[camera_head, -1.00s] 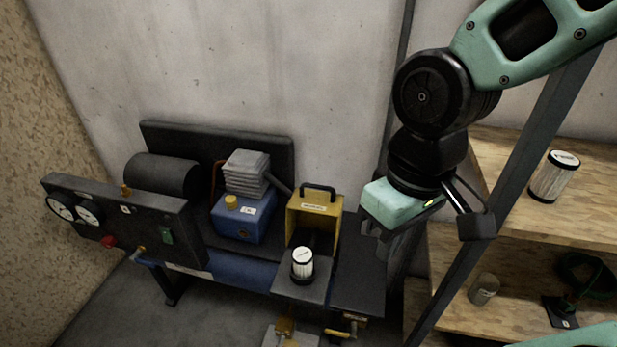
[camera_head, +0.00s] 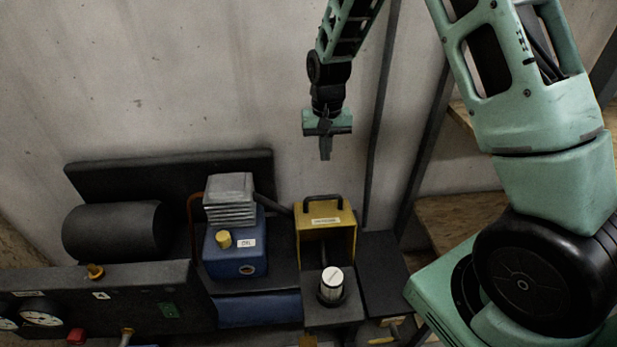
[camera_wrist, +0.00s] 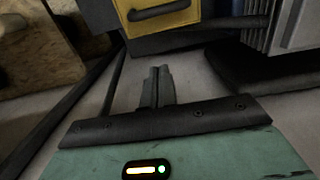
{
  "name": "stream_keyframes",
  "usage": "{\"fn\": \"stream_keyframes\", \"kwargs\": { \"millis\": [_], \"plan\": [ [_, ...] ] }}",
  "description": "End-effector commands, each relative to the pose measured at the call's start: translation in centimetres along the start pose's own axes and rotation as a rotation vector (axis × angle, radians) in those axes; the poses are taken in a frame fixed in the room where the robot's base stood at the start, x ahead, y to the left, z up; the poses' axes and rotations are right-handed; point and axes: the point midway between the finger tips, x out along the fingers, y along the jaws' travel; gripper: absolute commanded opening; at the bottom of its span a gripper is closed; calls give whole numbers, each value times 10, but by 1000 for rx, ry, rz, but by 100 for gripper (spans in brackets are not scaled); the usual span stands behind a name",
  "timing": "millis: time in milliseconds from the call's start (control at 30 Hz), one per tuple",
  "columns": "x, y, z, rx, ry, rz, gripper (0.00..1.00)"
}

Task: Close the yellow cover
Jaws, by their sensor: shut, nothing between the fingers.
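The yellow cover (camera_head: 326,216) is a box-like hood with a black handle on top and a pale label, and its front is open. It stands at the back of a dark plate. A white cylindrical filter (camera_head: 331,284) stands on that plate in front of the opening. In the wrist view the yellow cover (camera_wrist: 165,16) shows at the top with its black handle. My gripper (camera_head: 325,156) hangs fingers down, above and slightly behind the cover, apart from it. Its fingers (camera_wrist: 157,72) are shut and empty.
A blue pump (camera_head: 235,255) with a grey finned head stands left of the cover. A black cylinder tank (camera_head: 115,230) and gauge panel (camera_head: 100,295) lie further left. The concrete wall (camera_head: 190,90) is close behind. Wooden shelves (camera_head: 455,225) stand at the right.

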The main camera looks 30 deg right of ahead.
Motion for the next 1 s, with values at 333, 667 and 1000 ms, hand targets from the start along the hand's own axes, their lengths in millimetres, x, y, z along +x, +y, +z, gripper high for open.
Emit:
{"fn": "stream_keyframes", "kwargs": {
  "millis": [333,667,1000],
  "plan": [
    [50,1,1,1,-6,2,0],
    [91,0,13,0,0,0,0],
    [85,0,38,0,0,-1,0]
  ]
}}
